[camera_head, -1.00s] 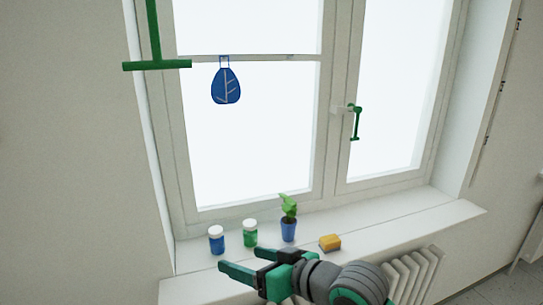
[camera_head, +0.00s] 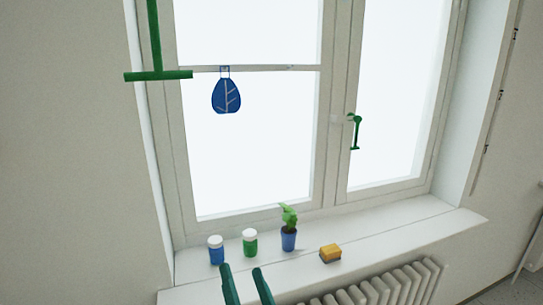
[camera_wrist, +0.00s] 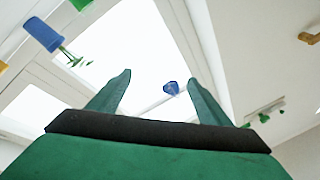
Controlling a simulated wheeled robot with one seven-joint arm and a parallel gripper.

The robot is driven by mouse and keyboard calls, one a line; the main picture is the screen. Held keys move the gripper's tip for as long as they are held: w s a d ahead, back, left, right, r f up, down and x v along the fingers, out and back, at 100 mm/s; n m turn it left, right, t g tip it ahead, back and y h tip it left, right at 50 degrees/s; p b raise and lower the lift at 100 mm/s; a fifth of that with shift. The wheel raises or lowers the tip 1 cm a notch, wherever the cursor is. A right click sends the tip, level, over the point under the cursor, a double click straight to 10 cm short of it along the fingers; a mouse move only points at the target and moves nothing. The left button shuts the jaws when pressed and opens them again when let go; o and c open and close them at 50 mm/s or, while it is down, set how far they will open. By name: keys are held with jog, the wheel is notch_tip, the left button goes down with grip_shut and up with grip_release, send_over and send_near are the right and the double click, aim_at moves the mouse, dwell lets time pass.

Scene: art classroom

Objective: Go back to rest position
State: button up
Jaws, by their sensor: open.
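My gripper (camera_head: 243,272) is at the bottom of the head view, in front of the window sill. Its two green fingers are apart and point up, with nothing between them. In the head view this ornament (camera_head: 226,95) hangs from a light bar across the left window pane.
On the sill (camera_head: 382,235) stand a blue jar (camera_head: 216,252), a green jar (camera_head: 250,243), a plant in a blue pot (camera_head: 289,238) and a yellow sponge (camera_head: 330,252). A radiator (camera_head: 385,287) is below. A green T-shaped bar (camera_head: 158,75) is at upper left.

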jog(key=s+d+f+m+g+h, duration=0.15)
jog(key=s+f+h, duration=0.25)
jog(key=s+f, duration=0.5)
jog(key=s+d+f+m+h, duration=0.1)
jog(key=s+f+m+h, duration=0.4)
jog(key=f, duration=0.7)
jog(key=s+d+f+n+g, duration=0.1)
jog(key=s+f+n, duration=0.1)
jog(key=s, duration=0.6)
jog(key=s+d+f+n+g, duration=0.1)
jog(key=s+n, duration=0.3)
jog(key=s, duration=0.4)
jog(key=s+d+f+n+g+y, duration=0.1)
jog(key=s+f+n, duration=0.2)
jog(key=s, duration=0.5)
jog(key=shift+d+n, duration=0.3)
jog(key=shift+n, duration=0.15)
